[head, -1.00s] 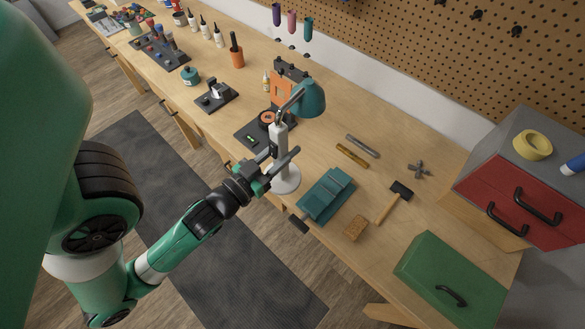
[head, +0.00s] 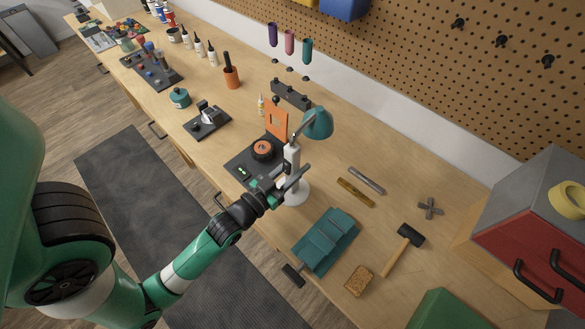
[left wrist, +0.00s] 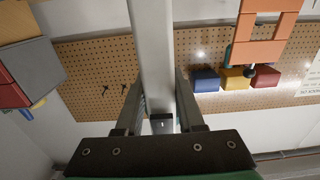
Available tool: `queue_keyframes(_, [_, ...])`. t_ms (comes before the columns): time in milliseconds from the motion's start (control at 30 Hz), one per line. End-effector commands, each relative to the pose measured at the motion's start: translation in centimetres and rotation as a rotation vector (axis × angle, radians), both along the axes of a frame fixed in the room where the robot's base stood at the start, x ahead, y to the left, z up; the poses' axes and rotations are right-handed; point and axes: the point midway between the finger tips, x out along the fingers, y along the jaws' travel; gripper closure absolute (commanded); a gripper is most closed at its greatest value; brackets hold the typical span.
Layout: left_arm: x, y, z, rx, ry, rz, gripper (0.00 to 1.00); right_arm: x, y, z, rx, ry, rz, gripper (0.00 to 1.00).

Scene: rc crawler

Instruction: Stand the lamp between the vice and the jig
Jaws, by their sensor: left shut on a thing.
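The lamp (head: 291,158) has a teal shade, a white stem and a round white base. It is upright at the bench's front part. My left gripper (head: 285,182) is shut on its stem, above the base. In the left wrist view the pale stem (left wrist: 152,60) runs between my fingers. I cannot tell whether the base touches the bench. The teal vice (head: 325,240) lies just right of and nearer than the lamp. A dark plate holding a grey part, possibly the jig (head: 207,121), sits farther left. My right gripper is not in view.
An orange-framed device (head: 276,118) on a dark base stands close behind and left of the lamp. A brown block (head: 359,279), a hammer (head: 404,248) and two bars (head: 356,192) lie to the right. A red toolbox (head: 530,245) stands at far right.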

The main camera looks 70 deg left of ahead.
Motion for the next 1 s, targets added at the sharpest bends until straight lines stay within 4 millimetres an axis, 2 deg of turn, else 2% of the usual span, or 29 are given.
queue_keyframes(67, [0.2,0.0,-0.3,0.0,-0.003,-0.003,1.0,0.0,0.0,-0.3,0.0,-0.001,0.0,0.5])
queue_keyframes(200, [0.5,0.0,-2.9,0.002,-0.001,-0.008,1.0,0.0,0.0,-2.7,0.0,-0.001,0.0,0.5])
queue_keyframes(300, [0.4,0.1,-4.1,0.001,-0.003,-0.005,1.0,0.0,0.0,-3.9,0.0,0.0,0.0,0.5])
queue_keyframes(667, [0.3,0.1,-4.1,0.001,-0.003,-0.004,1.0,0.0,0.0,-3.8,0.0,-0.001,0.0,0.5])
queue_keyframes(700, [0.3,0.1,-4.3,0.0,0.0,-0.004,0.61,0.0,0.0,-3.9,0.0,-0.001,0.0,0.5])
queue_keyframes(867, [0.3,0.1,-4.2,0.0,0.0,-0.004,0.33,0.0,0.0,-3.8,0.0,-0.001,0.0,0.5])
queue_keyframes(1000, [0.3,0.1,-4.2,0.0,0.0,-0.004,0.33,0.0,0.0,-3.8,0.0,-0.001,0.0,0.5])
